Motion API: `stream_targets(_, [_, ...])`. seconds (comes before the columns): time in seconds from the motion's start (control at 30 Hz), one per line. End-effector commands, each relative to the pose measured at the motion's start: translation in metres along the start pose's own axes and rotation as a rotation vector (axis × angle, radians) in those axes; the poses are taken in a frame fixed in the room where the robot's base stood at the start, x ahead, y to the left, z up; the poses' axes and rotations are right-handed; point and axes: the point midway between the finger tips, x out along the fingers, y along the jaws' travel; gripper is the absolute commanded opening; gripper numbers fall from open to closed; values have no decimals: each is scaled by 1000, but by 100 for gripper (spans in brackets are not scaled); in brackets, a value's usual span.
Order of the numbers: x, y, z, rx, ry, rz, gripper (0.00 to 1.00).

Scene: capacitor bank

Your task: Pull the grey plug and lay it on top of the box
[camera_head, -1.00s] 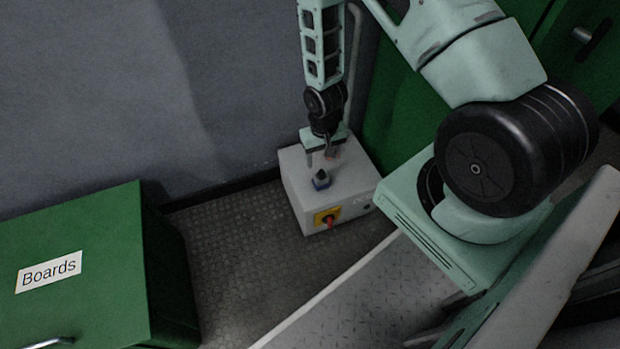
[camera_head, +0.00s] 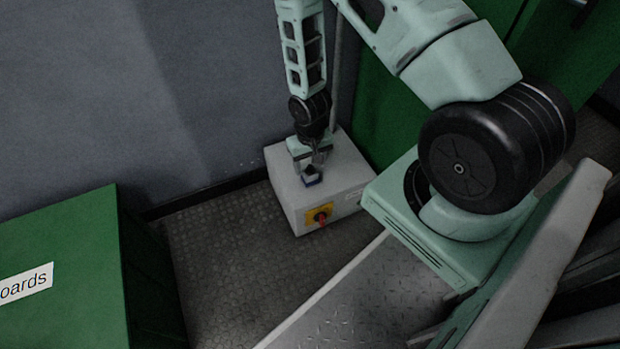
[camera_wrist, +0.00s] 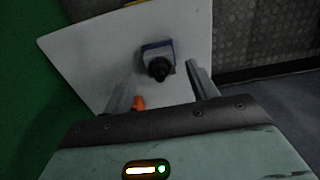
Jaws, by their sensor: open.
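The box (camera_head: 348,172) is light grey and stands on the floor by the wall. The plug (camera_head: 312,171), dark grey on top with a blue base, sits on the box's top near its front edge. In the wrist view the plug (camera_wrist: 159,66) shows from above, between and just beyond my fingertips, apart from both. My gripper (camera_head: 311,172) is open and empty, pointing down close over the plug. In the wrist view my gripper's fingers (camera_wrist: 160,85) stand apart on either side. An orange-red piece (camera_wrist: 138,103) shows beside the left finger. Whether the plug sits in a socket cannot be told.
A red switch on a yellow plate (camera_head: 320,216) is on the box's front. A green cabinet labelled Boards (camera_head: 75,240) stands at the left. A green cabinet (camera_head: 400,130) stands behind the box at the right. Bare top surface (camera_wrist: 90,50) lies around the plug.

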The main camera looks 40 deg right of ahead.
Motion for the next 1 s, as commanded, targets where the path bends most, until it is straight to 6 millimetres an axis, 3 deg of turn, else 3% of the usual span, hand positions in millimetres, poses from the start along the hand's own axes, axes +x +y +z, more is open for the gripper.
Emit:
stream_targets(0.1, [20,0,0,0,-2,1,58])
stream_targets(0.3, [34,0,1,-1,-2,0,58])
stream_targets(1.0, [34,0,0,0,-1,0,58])
